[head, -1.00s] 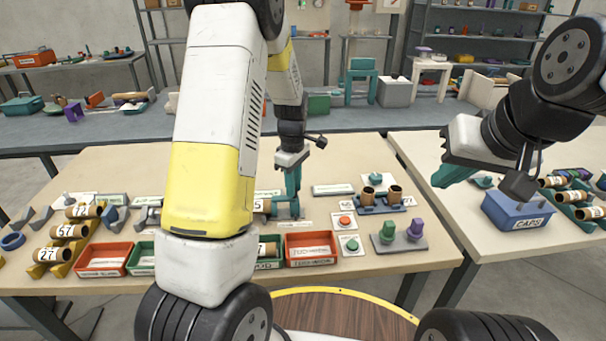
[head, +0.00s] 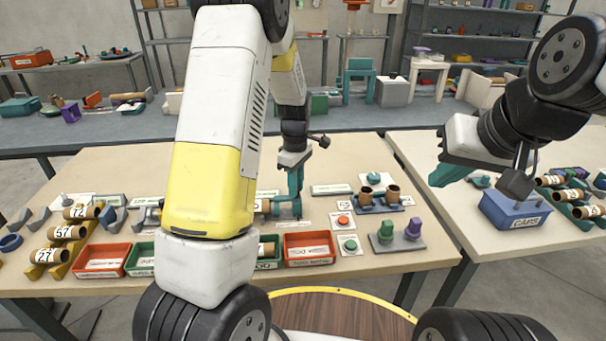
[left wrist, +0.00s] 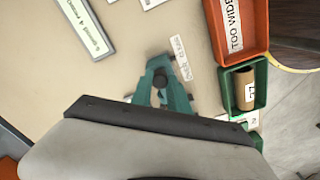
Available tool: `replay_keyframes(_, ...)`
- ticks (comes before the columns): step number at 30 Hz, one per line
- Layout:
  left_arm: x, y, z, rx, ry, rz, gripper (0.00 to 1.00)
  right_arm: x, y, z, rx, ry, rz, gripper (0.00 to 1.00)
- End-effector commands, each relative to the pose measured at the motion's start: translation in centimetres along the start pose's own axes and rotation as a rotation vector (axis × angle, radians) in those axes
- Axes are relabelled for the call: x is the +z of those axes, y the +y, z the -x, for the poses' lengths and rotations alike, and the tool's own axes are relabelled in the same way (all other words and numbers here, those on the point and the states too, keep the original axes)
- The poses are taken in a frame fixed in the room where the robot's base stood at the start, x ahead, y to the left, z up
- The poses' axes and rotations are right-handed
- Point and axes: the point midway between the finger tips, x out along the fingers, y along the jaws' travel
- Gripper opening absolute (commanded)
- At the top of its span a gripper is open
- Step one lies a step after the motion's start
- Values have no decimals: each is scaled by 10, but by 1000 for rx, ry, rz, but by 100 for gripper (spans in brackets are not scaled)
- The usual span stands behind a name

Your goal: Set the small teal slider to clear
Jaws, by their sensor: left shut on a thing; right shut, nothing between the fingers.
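My left gripper (head: 296,207) reaches down to the middle of the near table, its teal fingers low over the tabletop. In the left wrist view its fingers (left wrist: 160,90) are closed around a small dark round piece (left wrist: 160,77). That piece seems to belong to the small teal slider, whose teal body (head: 282,211) shows beside the fingers. The fingers and slider are both teal, so their border is hard to tell. A white printed label (left wrist: 181,58) lies beside it; its words are not legible. My right gripper (head: 446,178) is shut and empty, raised near the blue caps bin.
Red (head: 309,260) and green (left wrist: 259,92) trays stand close by; the green one holds a cardboard tube (left wrist: 244,91). Red (head: 343,221) and green (head: 349,245) buttons, a tube stand (head: 378,208) and a grey base with knobs (head: 398,245) are to the right.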

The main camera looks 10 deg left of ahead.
Motion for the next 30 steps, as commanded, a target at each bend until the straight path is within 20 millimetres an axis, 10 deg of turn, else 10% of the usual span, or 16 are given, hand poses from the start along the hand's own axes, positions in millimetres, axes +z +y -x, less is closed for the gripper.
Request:
replay_keyframes(4,4,3,1,7,-3,-4,43,0,0,0,0,0,0,0)
replay_keyframes(14,2,2,3,5,-2,-3,43,0,0,0,0,0,0,0)
replay_keyframes(30,3,3,76,7,-3,-4,43,0,0,0,0,0,0,0)
